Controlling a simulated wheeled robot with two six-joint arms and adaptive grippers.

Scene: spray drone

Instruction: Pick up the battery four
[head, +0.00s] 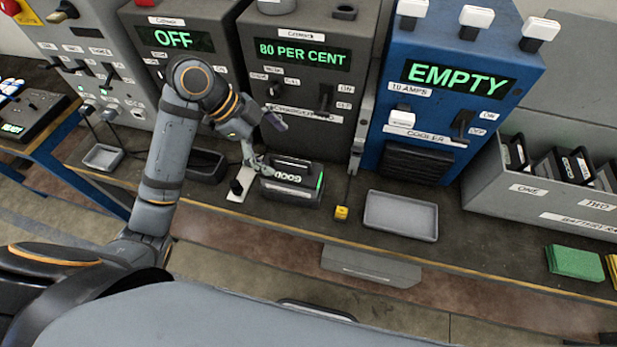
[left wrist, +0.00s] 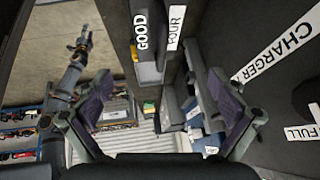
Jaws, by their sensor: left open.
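Battery four, dark with white labels (head: 288,178), sits in front of the charger reading 80 PER CENT (head: 303,53). A green strip shows on its right side. In the left wrist view its labels GOOD and FOUR (left wrist: 175,27) appear at the top, between and beyond my fingers. My left gripper (head: 268,142) is open, just above and left of the battery in the head view. In the left wrist view the gripper's two fingers (left wrist: 160,80) are spread with nothing between their tips. My right gripper (left wrist: 82,42) is small in that view, its jaws unclear.
The blue cooler reading EMPTY (head: 455,78) stands behind the tray. A battery rack (head: 535,190) is at the right, near green pads (head: 575,263). A dark tray (head: 206,166) is at the left.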

